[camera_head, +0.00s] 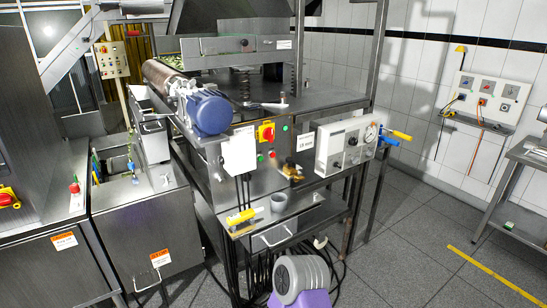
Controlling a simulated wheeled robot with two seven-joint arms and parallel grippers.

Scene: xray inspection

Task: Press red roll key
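On the front of the steel machine (237,185) in the middle is a red rotary switch on a yellow plate (266,132). Below it are a small red button (272,154) and a small green button (261,157); another green button (285,127) is to its right. I cannot tell which control is the roll key, as any labels are too small to read. Another red knob on yellow (8,197) is at the far left edge, and a red-topped part (74,187) stands on the left cabinet. Neither of my grippers is in view.
A white sheet (239,151) hangs left of the switch, and a blue motor (208,112) sits above it. A gauge box (345,146) projects at right. A grey ribbed object (302,277) with purple below is at bottom centre. The floor (415,225) at right is open.

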